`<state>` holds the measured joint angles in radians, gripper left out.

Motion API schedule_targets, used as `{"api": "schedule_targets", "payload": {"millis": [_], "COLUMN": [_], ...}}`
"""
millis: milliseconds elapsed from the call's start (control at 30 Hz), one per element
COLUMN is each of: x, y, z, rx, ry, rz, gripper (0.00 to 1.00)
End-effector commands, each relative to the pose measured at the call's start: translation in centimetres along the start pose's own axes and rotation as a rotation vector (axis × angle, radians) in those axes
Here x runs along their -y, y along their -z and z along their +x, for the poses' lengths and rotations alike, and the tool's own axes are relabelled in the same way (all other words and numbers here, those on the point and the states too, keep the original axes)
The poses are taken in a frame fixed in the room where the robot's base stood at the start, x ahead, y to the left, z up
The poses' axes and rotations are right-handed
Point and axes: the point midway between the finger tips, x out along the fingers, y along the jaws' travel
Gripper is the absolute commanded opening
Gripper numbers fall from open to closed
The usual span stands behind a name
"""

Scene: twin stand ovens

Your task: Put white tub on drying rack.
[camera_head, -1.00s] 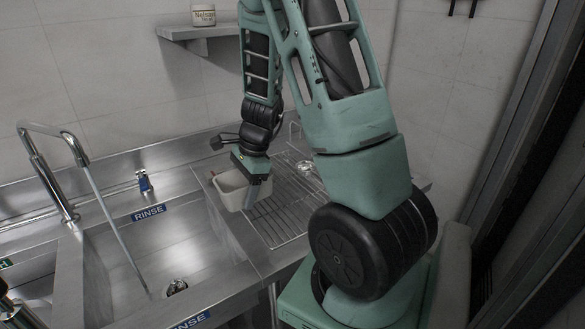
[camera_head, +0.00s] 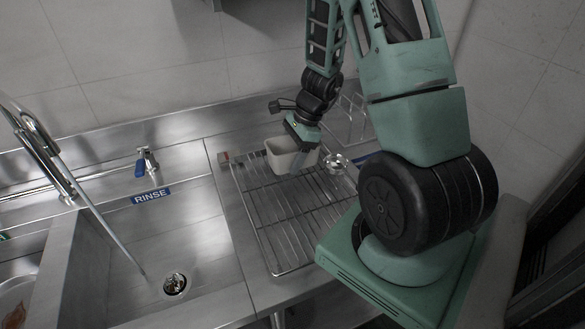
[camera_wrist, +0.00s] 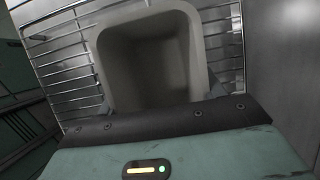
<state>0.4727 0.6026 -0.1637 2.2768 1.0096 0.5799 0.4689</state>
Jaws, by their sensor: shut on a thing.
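The white tub (camera_head: 281,157) is an empty, open-topped tub over the back part of the drying rack (camera_head: 290,222). My gripper (camera_head: 297,166) is shut on its near side. In the wrist view the tub (camera_wrist: 151,62) opens toward the camera, with rack wires (camera_wrist: 60,73) behind it. The tub looks upright in the head view. I cannot tell whether its base touches the wires.
A sink basin with a RINSE label (camera_head: 151,196) and a small tap (camera_head: 147,160) lies left of the rack. A shiny metal item (camera_head: 338,163) sits right of the tub. The front of the rack is bare.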

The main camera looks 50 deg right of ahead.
Motion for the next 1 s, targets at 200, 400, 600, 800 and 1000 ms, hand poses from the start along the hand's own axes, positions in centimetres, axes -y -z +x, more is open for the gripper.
{"api": "schedule_targets", "payload": {"millis": [200, 400, 600, 800, 1000], "x": [0.0, 0.0, 0.0, 0.0, 0.0], "y": [1.2, 1.6, 1.6, 1.7, 1.7], "z": [2.8, 3.9, 3.9, 4.1, 4.1], "rx": [0.001, 0.000, 0.000, -0.001, -0.001], "ry": [-0.001, 0.001, 0.001, 0.001, 0.000], "rz": [0.004, -0.001, -0.001, -0.001, 0.000], "gripper": [0.44, 0.44, 0.44, 0.89, 0.89]}}
